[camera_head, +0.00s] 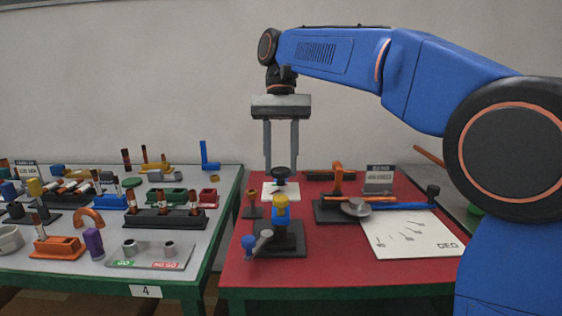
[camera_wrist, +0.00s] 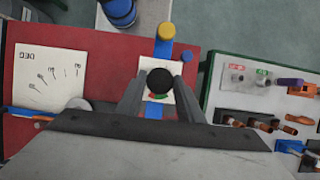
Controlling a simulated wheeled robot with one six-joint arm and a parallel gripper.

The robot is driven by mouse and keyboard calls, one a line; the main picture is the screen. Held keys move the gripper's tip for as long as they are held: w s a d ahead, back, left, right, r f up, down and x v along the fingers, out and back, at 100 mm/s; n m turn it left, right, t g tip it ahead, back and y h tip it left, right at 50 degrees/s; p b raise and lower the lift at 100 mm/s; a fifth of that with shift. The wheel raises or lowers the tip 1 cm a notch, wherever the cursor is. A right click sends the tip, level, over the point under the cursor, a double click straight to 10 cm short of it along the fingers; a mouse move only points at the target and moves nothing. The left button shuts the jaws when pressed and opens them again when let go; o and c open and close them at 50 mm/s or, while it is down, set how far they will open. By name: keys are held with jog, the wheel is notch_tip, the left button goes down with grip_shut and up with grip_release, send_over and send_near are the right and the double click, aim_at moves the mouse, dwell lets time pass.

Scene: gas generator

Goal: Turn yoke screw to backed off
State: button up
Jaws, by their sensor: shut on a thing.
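A black round knob (camera_head: 281,173), apparently the yoke screw, stands over a white card (camera_head: 271,190) at the back left of the red table. In the wrist view the knob (camera_wrist: 160,81) is seen from above, with small red and green marks on the card beside it. My gripper (camera_head: 281,163) points straight down, one finger on each side of the knob. In the wrist view my gripper (camera_wrist: 159,92) has its fingers close against the knob's sides. It is shut on the knob. The screw's shaft and any pointer are mostly hidden.
A blue post with a yellow cap (camera_head: 281,205) stands on a black base in front of the knob. A small brass-topped stand (camera_head: 251,203) is to its left. An orange-handled fixture with a blue bar (camera_head: 400,206) and a white sheet (camera_head: 410,240) lie right.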

jog(key=o, duration=1.1)
jog(key=shift+f, duration=0.1)
jog(key=shift+c, duration=0.2)
